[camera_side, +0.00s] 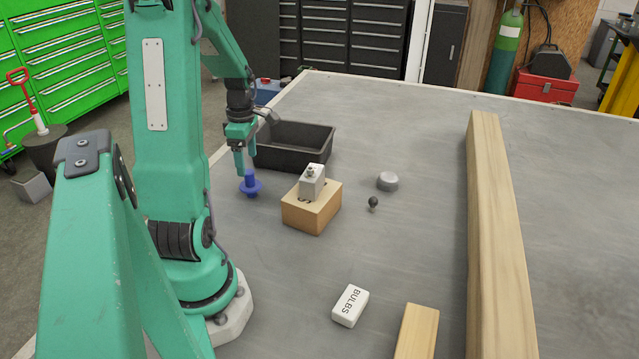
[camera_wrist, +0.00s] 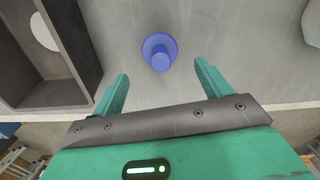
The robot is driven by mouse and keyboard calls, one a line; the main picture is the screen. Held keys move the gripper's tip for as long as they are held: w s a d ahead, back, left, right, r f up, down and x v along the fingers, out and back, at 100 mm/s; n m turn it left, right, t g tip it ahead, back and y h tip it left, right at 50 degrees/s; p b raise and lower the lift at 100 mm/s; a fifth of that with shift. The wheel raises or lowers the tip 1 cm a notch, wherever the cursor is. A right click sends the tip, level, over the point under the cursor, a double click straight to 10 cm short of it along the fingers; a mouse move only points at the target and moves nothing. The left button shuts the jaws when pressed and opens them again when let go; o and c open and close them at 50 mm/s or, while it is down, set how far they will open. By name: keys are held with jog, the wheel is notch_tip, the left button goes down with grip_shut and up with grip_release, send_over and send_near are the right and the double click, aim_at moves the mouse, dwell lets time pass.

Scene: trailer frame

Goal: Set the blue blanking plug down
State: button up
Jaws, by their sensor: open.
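The blue blanking plug (camera_side: 250,184) stands upright on the grey bench top, its wide flange low and a narrower stem above. In the wrist view the plug (camera_wrist: 159,52) lies just ahead of and between the fingertips, with a clear gap to each finger. My gripper (camera_side: 243,163) is directly above the plug in the side view, pointing down. In the wrist view my gripper (camera_wrist: 160,75) is open, its teal fingers spread and holding nothing. How much height separates the fingertips from the plug is hard to tell.
A black tray (camera_side: 292,157) stands close behind the plug. A wooden block (camera_side: 312,212) bearing a grey-white part (camera_side: 313,181) is to the right. A grey cap (camera_side: 388,181), a dark knob (camera_side: 373,202), a BULBS box (camera_side: 350,305) and a long beam (camera_side: 495,220) lie farther off.

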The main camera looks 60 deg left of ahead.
jog(key=shift+a+r, duration=0.1)
jog(key=shift+r, duration=2.75)
jog(key=w+d+r+m+t+y, duration=0.1)
jog(key=w+d+r+m, duration=0.15)
jog(key=d+m, duration=0.4)
jog(key=w+d+r+m+t, duration=0.1)
jog(key=w+d+r+m, duration=0.15)
jog(key=d+m, duration=0.45)
jog(key=w+d+r+m+t+y, duration=0.1)
jog(key=w+d+r+m+t, duration=0.1)
jog(key=d+r+m, duration=0.5)
jog(key=s+d+f+m+t, duration=0.1)
jog(key=d+m, duration=0.3)
jog(key=d, duration=0.1)
jog(key=s+d+f+m+h, duration=0.1)
jog(key=s+d+m, duration=0.1)
jog(key=d+m, duration=0.2)
jog(key=shift+s+d+f+m+t+h, duration=0.3)
jog(key=shift+d+m+t, duration=0.1)
jog(key=shift+d, duration=0.35)
